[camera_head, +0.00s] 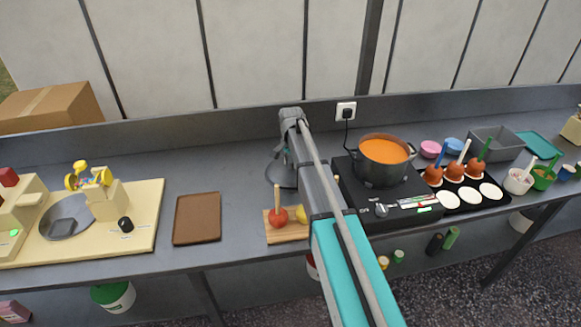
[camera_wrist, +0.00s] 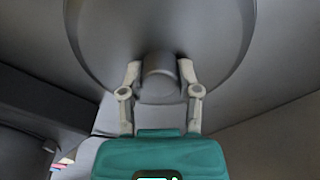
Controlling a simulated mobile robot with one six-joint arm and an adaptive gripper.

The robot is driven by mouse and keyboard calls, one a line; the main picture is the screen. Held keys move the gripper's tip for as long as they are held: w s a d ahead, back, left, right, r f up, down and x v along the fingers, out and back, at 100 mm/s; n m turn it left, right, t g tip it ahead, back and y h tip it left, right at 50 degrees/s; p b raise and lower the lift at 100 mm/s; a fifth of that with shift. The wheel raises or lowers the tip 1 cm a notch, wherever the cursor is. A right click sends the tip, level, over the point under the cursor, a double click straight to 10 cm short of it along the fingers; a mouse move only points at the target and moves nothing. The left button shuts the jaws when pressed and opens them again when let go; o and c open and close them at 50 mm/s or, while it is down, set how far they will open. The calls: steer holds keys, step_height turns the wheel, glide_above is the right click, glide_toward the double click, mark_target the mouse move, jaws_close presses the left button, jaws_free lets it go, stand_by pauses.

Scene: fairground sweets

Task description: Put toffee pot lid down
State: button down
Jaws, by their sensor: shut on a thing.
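The toffee pot (camera_head: 382,161) stands uncovered on the black hob (camera_head: 380,201), with orange toffee showing in it. My gripper (camera_head: 291,115) is at the back of the counter, left of the hob. In the wrist view my gripper (camera_wrist: 160,82) is shut on the knob of the round grey lid (camera_wrist: 160,25). The lid (camera_head: 281,173) is partly hidden behind my arm in the head view. It looks tilted and close to the counter; I cannot tell whether it touches it.
A wooden board (camera_head: 287,232) with a red apple on a stick is in front of the lid. A brown tray (camera_head: 197,219) lies to the left. Toffee apples (camera_head: 456,172) stand right of the hob. The counter (camera_head: 225,172) behind the brown tray is clear.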

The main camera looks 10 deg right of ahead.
mark_target(291, 161)
steer(key=shift+f, duration=0.15)
steer(key=shift+f, duration=0.1)
steer(key=shift+c, duration=1.5)
jaws_free()
step_height(291, 161, up, 12)
steer(key=p, duration=1.2)
steer(key=shift+r, duration=0.2)
steer(key=s+n, duration=0.9)
steer(key=s, duration=2)
